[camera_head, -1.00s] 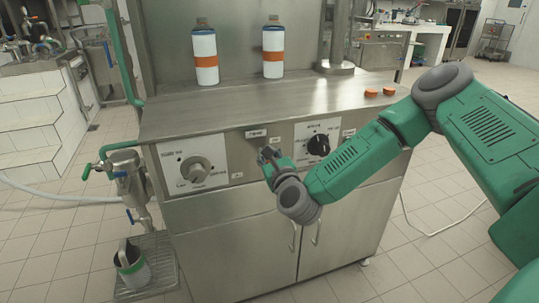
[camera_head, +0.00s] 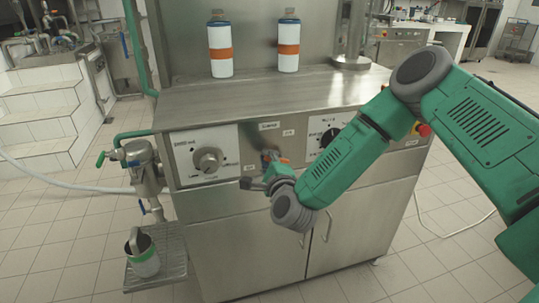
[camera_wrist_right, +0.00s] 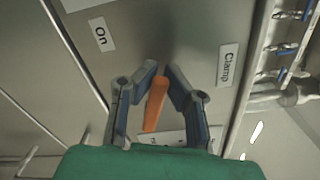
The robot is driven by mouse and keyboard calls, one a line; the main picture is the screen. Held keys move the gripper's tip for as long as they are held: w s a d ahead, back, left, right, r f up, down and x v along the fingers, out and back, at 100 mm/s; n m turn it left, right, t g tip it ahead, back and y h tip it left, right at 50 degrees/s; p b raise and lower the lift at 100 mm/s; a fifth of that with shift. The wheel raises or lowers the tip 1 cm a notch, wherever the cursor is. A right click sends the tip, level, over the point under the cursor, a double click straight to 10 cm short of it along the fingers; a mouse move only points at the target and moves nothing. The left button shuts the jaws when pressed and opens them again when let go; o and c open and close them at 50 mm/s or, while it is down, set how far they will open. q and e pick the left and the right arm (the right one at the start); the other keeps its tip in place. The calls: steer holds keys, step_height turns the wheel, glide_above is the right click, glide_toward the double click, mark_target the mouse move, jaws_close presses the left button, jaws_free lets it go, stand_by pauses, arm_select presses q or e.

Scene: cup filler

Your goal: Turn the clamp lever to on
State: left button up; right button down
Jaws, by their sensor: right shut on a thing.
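The orange clamp lever (camera_wrist_right: 156,103) sits between the two blue-grey fingers of my right gripper (camera_wrist_right: 163,72) in the right wrist view. The gripper is shut on it. The "Clamp" label (camera_wrist_right: 228,65) is to the right of the lever and the "On" label (camera_wrist_right: 100,34) is at the upper left. A third label (camera_wrist_right: 170,137) is partly hidden behind the gripper. In the head view, my right gripper (camera_head: 262,172) is at the cabinet front, below the clamp label (camera_head: 270,125), with a bit of the orange lever (camera_head: 285,160) showing. My left gripper is not in view.
The steel cabinet (camera_head: 225,103) has a dial (camera_head: 208,160) left of the gripper and a black knob (camera_head: 329,137) right of it, partly behind my arm. Two bottles (camera_head: 220,50) stand on top. A cup (camera_head: 143,257) is on a side rack (camera_head: 172,235).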

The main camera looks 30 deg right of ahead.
steer(key=shift+s+a+f+n, duration=0.15)
steer(key=shift+f+n, duration=0.3)
steer(key=shift+n, duration=0.35)
steer(key=shift+w+a+f+n, duration=0.15)
steer(key=shift+f+n, duration=0.35)
steer(key=shift+n, duration=0.3)
steer(key=shift+s+a+f+n, duration=0.15)
steer(key=shift+f+n, duration=0.3)
steer(key=shift+n, duration=0.35)
steer(key=c, duration=1.5)
jaws_free()
steer(key=shift+c, duration=0.2)
steer(key=shift+r, duration=0.15)
steer(key=v, duration=1.2)
